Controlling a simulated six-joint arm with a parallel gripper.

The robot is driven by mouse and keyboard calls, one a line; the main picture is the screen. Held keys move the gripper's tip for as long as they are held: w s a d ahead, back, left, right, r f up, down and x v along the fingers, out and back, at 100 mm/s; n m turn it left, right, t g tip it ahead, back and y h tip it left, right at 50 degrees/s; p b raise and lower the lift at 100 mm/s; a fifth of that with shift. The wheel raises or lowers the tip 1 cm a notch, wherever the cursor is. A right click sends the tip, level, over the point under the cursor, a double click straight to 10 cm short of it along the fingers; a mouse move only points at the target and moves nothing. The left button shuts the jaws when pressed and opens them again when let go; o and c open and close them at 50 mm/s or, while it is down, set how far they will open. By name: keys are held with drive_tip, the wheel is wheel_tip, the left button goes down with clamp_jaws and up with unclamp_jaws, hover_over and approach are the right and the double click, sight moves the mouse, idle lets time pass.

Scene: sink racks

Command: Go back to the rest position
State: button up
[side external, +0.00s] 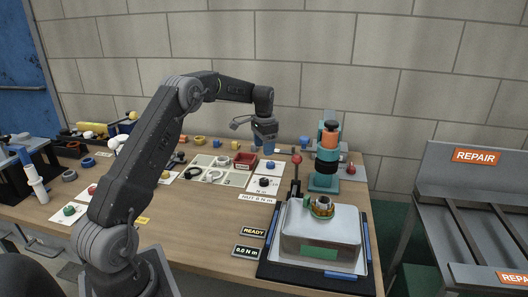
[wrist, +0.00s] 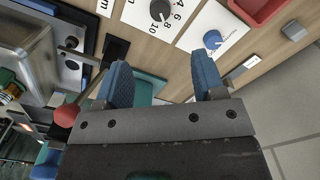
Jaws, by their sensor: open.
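My gripper (side external: 263,148) hangs above the back part of the table in the side external view, its blue fingers pointing down. In the wrist view my gripper (wrist: 160,62) has its two blue fingers well apart, with nothing held between them. A white card with a black dial (wrist: 160,10) and a card with a blue knob (wrist: 213,40) lie beyond the fingertips. The height of the fingers over the table is hard to tell.
A teal and orange press (side external: 326,160) stands right of my gripper, with a red-knobbed lever (side external: 297,160) nearby. A metal block (side external: 320,240) with a round part on top sits in front. A red tray (side external: 245,160) and several rings lie left. A REPAIR rack (side external: 478,158) stands at right.

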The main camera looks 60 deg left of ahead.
drive_tip(key=s+d+r+t, duration=0.1)
drive_tip(key=s+d+r, duration=0.3)
drive_tip(key=d+r, duration=0.4)
drive_tip(key=s+d+r+t, duration=0.1)
drive_tip(key=s+d+r, duration=0.3)
drive_tip(key=d+r, duration=0.45)
drive_tip(key=s+d+f+t, duration=0.1)
drive_tip(key=s+d, duration=0.6)
drive_tip(key=s, duration=0.4)
drive_tip(key=s+d+f+n+t, duration=0.1)
drive_tip(key=s+d+f+t, duration=0.1)
drive_tip(key=s+d, duration=0.5)
drive_tip(key=s, duration=0.4)
drive_tip(key=shift+d+t, duration=0.3)
